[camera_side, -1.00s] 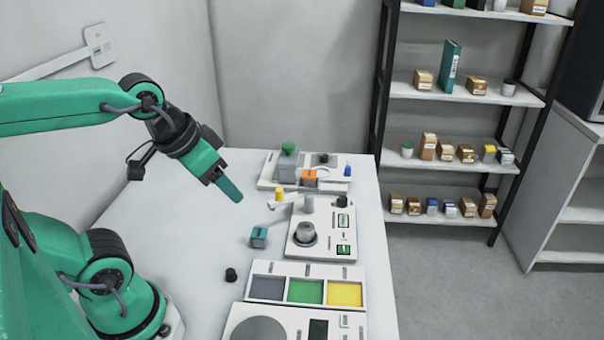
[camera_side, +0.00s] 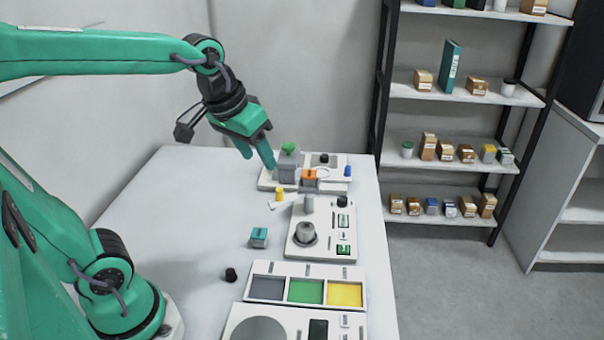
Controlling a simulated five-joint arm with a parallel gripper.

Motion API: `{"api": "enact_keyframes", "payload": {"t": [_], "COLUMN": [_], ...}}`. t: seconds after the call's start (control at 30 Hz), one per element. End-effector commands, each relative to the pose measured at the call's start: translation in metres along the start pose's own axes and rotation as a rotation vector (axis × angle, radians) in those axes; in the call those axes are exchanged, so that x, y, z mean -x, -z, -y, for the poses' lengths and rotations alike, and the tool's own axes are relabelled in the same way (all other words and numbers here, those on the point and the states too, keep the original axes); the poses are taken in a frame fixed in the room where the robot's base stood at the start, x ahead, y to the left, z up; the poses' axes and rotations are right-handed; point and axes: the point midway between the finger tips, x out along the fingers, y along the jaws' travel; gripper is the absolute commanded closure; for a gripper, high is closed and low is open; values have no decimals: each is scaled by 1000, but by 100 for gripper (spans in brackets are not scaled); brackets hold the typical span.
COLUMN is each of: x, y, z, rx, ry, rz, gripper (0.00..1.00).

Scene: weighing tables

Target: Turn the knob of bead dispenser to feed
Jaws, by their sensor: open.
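No unit is legibly marked as the bead dispenser. The middle white unit (camera_side: 297,250) carries a round grey cup (camera_side: 305,233), a grey post (camera_side: 309,204), a small black knob (camera_side: 342,201) and green-lit panels. The back white unit (camera_side: 330,184) carries a grey block with a green round top (camera_side: 288,148), an orange block (camera_side: 309,175) and a black round piece (camera_side: 324,158). I cannot tell which of these is the knob to feed. My gripper (camera_side: 257,157) is open and empty, fingers pointing down, just left of the green-topped block. I cannot tell its exact distance from it.
A yellow peg (camera_side: 279,194), a teal block (camera_side: 258,238) and a black piece (camera_side: 231,275) stand on the table's middle. A three-colour tray (camera_side: 258,268) and a scale-like unit (camera_side: 236,313) lie in front. A shelf (camera_side: 455,96) stands behind.

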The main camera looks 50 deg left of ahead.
Motion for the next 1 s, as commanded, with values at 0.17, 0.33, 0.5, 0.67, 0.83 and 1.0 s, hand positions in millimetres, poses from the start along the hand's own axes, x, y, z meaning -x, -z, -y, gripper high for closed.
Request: {"api": "enact_keyframes", "payload": {"t": [0.17,0.33,0.5,0.67,0.83,1.0], "x": [-13,-29,-50,-74,-104,-137], "y": [34,65,93,118,142,161], "z": [-3,-6,-8,-9,-10,-9], "rx": [70,136,202,265,331,397], "ry": [11,23,37,53,71,93], "rz": [46,85,126,162,199,237], "gripper": [52,52,52,52,52,52]}}
